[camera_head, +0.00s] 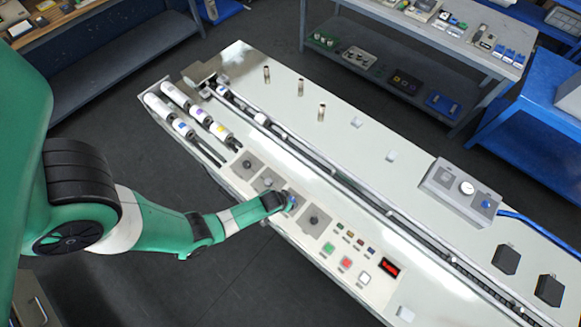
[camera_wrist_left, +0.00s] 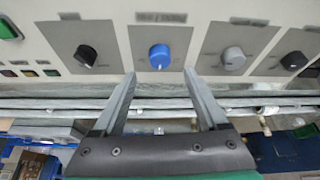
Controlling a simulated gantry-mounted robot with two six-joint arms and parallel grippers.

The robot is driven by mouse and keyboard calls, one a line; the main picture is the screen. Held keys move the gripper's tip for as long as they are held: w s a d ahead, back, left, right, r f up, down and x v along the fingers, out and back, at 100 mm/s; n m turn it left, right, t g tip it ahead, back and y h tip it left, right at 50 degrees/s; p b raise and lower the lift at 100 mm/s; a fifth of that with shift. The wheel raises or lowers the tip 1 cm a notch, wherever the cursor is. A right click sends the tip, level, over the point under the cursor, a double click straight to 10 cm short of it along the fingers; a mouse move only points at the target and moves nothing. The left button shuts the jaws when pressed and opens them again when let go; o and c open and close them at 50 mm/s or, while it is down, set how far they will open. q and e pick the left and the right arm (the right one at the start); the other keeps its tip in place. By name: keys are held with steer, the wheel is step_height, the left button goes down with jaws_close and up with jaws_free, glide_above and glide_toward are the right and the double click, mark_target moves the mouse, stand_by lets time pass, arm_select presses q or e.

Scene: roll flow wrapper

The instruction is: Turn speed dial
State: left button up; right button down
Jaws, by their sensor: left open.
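A row of dials on square plates sits on the machine's front panel. In the left wrist view a blue dial (camera_wrist_left: 160,57) is in the centre, with a black dial (camera_wrist_left: 85,55) to its left, a grey dial (camera_wrist_left: 233,58) and another black dial (camera_wrist_left: 294,61) to its right. The labels are too blurred to read, so I cannot tell which is the speed dial. My left gripper (camera_wrist_left: 160,74) is open and empty, its fingertips either side of the blue dial and just short of it. In the head view my left gripper (camera_head: 287,202) covers most of that dial. My right gripper is not in view.
On the panel are a green button (camera_head: 328,248), a red button (camera_head: 346,264), a white button (camera_head: 365,279) and a red display (camera_head: 390,268). White rollers (camera_head: 158,106) lie at the machine's far left end.

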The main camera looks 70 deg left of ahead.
arm_select(q)
steer(key=b+x, duration=0.2)
steer(key=x, duration=0.4)
steer(key=shift+a+b, duration=0.1)
steer(key=shift+b, duration=0.25)
jaws_close()
